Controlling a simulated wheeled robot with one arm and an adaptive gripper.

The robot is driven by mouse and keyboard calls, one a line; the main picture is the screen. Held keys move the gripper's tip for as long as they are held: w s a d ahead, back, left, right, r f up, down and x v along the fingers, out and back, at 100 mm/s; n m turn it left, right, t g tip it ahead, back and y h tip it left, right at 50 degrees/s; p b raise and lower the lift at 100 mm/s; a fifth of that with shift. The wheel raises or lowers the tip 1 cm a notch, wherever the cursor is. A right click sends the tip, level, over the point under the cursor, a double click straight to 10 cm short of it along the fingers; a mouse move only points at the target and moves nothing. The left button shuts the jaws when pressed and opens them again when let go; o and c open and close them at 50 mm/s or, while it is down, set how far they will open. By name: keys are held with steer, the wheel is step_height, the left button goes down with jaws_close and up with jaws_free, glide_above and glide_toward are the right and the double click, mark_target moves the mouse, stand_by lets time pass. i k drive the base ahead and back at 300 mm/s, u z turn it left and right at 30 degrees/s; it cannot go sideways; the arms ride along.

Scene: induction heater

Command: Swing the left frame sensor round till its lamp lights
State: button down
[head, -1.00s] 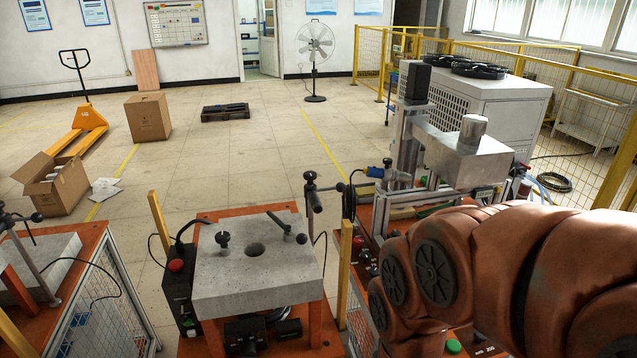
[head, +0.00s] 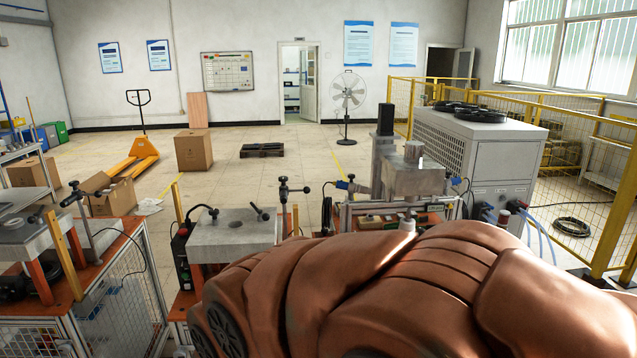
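I cannot tell for sure which part is the left frame sensor, and no lit lamp is clear on any candidate. A dark jointed head on a metal post (head: 77,194) stands at the left station. A similar dark head on a post (head: 284,191) stands right of the middle station's grey block (head: 232,238). A short black rod (head: 260,212) and a bent black arm (head: 205,212) are at that block. My brown-covered arm fills the lower middle and right and hides the front of the middle station. My gripper is not in view.
A metal press-like unit (head: 413,178) stands behind my arm. A white cabinet (head: 487,150) and yellow fence (head: 617,210) are at the right. Yellow posts (head: 62,252) stand by the stations. A carton (head: 193,151) and yellow pallet truck (head: 132,158) are on the open floor behind.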

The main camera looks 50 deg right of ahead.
mark_target(352, 188)
steer(key=z, duration=0.5)
steer(key=i, duration=0.45)
steer(key=z, duration=0.45)
